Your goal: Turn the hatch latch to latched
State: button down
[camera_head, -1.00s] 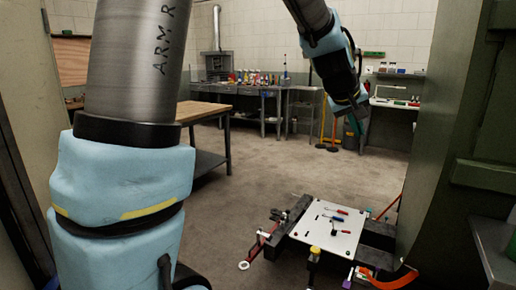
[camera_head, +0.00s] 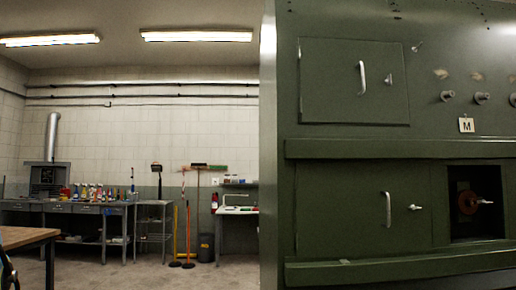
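A green panel wall (camera_head: 345,140) fills the right half of the view. Its upper hatch door (camera_head: 330,85) sits flush in the wall, with a pale upright handle (camera_head: 362,77) and a small latch (camera_head: 389,79) that looks roughly upright. The lower hatch door (camera_head: 340,210) also looks closed, with an upright handle (camera_head: 387,209) and a small latch (camera_head: 414,207) lying roughly level. Another small lever (camera_head: 416,47) sits above and right of the upper door. Which latch is the task's one, I cannot tell.
A dark square opening (camera_head: 461,230) right of the lower door holds a reddish round part (camera_head: 467,202). Ledges (camera_head: 400,148) stick out above and below the lower door. Pale knobs (camera_head: 447,96) and an M label (camera_head: 466,125) are at right. Benches (camera_head: 85,208) stand far left.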

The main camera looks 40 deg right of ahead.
aim_at(388, 82)
jog(key=l, duration=0.4)
jog(key=i+l+z, duration=0.1)
jog(key=l, duration=0.25)
jog(key=i+l, duration=0.1)
jog(key=l, duration=0.3)
jog(key=k+l, duration=0.1)
jog(key=l, duration=0.2)
jog(key=k+l+z, duration=0.1)
jog(key=l, duration=0.2)
jog(key=k+l, duration=0.1)
jog(key=l, duration=0.2)
